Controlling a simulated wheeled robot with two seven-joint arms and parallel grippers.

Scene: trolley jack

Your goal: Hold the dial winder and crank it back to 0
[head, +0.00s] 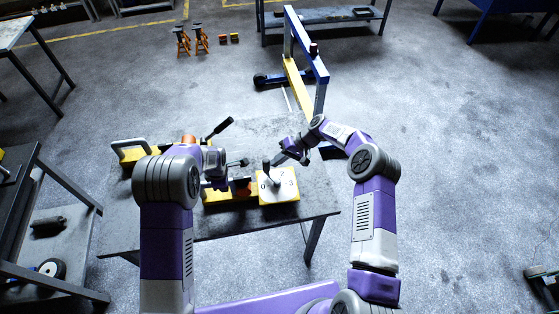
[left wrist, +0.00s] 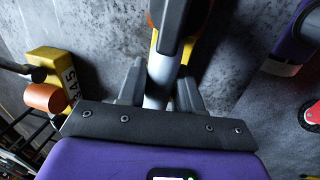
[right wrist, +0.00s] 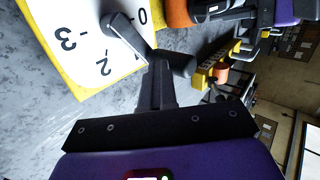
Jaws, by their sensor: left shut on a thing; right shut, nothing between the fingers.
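The dial winder's white face (head: 287,193) sits on a yellow box at the table's front right. It shows 0, 2 and 3, also in the right wrist view (right wrist: 82,45). Its dark crank (head: 266,166) lies between 0 and 2 and shows in the right wrist view (right wrist: 125,36); no 1 is visible. My right gripper (head: 281,157) is shut and empty beside the crank's end; contact is unclear. My left gripper (left wrist: 158,92) is shut on a pale bar, apparently the winder's handle, left of the dial. My arm hides much of that grip in the head view.
The table (head: 315,205) is bare right of the dial. A blue and yellow frame (head: 305,62) stands behind it.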

